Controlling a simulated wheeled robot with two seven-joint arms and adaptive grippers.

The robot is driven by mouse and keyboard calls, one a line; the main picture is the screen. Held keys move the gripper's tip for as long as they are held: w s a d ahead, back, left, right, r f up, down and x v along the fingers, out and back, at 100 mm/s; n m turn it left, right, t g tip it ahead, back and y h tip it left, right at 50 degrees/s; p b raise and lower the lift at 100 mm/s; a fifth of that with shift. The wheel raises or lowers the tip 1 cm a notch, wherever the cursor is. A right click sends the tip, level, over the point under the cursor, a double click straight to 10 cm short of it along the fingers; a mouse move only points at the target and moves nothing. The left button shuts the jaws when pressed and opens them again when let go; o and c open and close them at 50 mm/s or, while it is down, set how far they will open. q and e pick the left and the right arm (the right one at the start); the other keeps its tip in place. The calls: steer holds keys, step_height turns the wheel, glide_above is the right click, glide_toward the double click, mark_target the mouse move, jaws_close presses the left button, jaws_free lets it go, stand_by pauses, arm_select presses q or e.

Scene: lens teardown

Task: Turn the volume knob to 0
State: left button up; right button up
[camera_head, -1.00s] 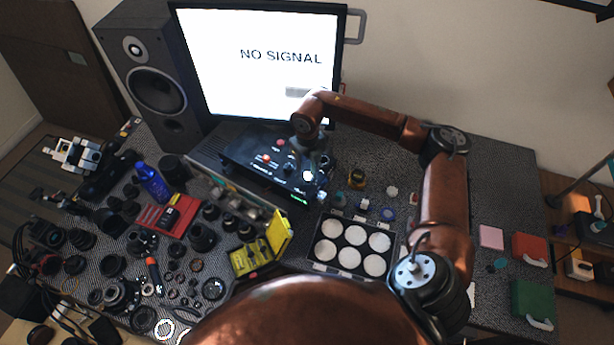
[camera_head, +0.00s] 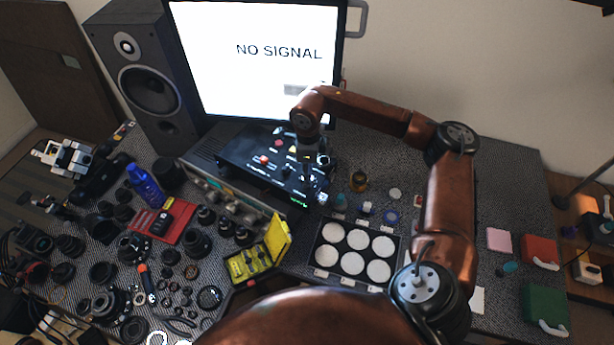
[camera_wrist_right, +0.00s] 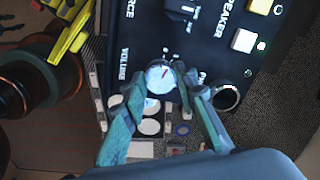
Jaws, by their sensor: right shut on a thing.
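The volume knob (camera_wrist_right: 160,77) is a round silver-white knob with a dark reddish pointer line, beside the printed word VOLUME on a black control box (camera_head: 240,152). In the right wrist view my right gripper (camera_wrist_right: 157,84) has its two teal fingers on either side of the knob and is shut on it. My left gripper is not in view.
A monitor (camera_head: 260,100) reading NO SIGNAL stands behind the box, with a speaker (camera_head: 150,90) to its left. A tray of white discs (camera_head: 318,262) and a yellow case (camera_head: 276,238) lie in front. Lens parts crowd the left.

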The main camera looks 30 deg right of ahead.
steer(key=shift+w+r+n+b, duration=0.15)
steer(key=shift+n+b, duration=0.15)
steer(key=shift+n, duration=0.5)
steer(key=shift+w+r+n+b, duration=0.1)
steer(key=shift+n+b, duration=0.15)
steer(key=shift+n, duration=0.55)
steer(key=o, duration=1.1)
steer(key=shift+s+f, duration=0.15)
steer(key=shift+o, duration=0.2)
step_height(320, 180, up, 12)
